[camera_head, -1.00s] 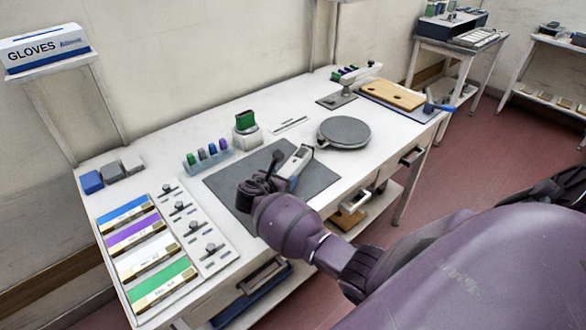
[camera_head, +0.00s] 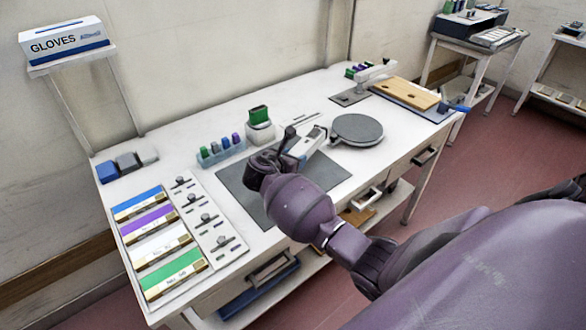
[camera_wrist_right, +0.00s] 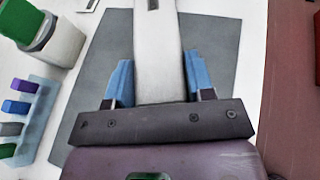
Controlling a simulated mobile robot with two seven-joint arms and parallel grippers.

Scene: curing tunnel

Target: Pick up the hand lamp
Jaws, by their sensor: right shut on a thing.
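The hand lamp (camera_head: 311,140), a pale grey-white slim body, is in my right gripper (camera_head: 291,150). In the right wrist view the lamp (camera_wrist_right: 157,50) runs straight up between the two blue fingers of the gripper (camera_wrist_right: 158,82), which are shut on its sides. The lamp's far end lies outside that view, and my gripper hides its near part in the head view. It appears raised above the dark grey mat (camera_head: 243,187); the gap is hard to judge. My left gripper is not in view.
A round grey plate (camera_head: 357,130) stands just right of the lamp. A white holder with a green block (camera_head: 259,125) and a rack of coloured pieces (camera_head: 222,152) stand behind the mat. Coloured strips (camera_head: 160,239) lie at the left. The mat's left part is bare.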

